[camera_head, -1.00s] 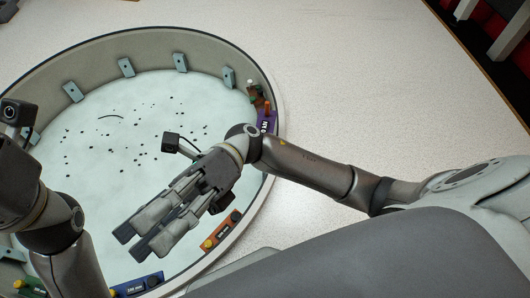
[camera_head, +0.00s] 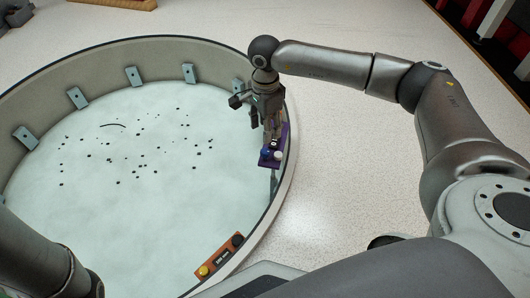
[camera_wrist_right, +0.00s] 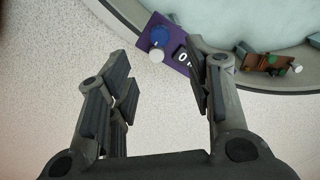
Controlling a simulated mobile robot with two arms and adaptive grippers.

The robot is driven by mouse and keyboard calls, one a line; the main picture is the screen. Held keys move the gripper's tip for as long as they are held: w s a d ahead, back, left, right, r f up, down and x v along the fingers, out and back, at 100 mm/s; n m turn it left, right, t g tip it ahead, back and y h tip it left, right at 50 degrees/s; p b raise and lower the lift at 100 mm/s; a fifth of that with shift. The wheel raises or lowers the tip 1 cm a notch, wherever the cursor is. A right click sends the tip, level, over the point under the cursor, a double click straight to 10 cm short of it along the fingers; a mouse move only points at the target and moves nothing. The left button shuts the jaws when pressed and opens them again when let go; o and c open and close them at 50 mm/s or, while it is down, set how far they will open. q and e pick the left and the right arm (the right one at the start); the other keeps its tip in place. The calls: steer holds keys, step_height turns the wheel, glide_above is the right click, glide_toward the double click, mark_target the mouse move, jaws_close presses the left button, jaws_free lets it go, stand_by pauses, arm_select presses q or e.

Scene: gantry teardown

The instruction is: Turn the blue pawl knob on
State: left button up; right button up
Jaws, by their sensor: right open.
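The blue knob (camera_head: 266,152) sits on a purple panel (camera_head: 284,136) on the inner right wall of the round basin, beside a white knob (camera_head: 278,155). In the right wrist view the blue knob (camera_wrist_right: 159,36) is near the top middle, with the white knob just below it and a partly covered label showing 0 to its right. My right gripper (camera_head: 271,132) points down at the panel; in its wrist view the fingers (camera_wrist_right: 160,75) are spread and empty. The knob appears between and beyond them, and the right finger overlaps the panel. My left gripper is out of view.
The round basin's rim (camera_head: 285,190) curves around the panel. A brown panel (camera_wrist_right: 262,62) with green and white knobs is beside the purple one. An orange panel (camera_head: 220,256) is on the near wall. The speckled table (camera_head: 345,150) right of the basin is clear.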

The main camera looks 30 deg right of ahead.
mark_target(265, 151)
step_height(265, 151, down, 11)
steer(key=b, duration=0.7)
steer(key=shift+a+r, duration=0.1)
steer(key=shift+r, duration=0.05)
steer(key=c, duration=1)
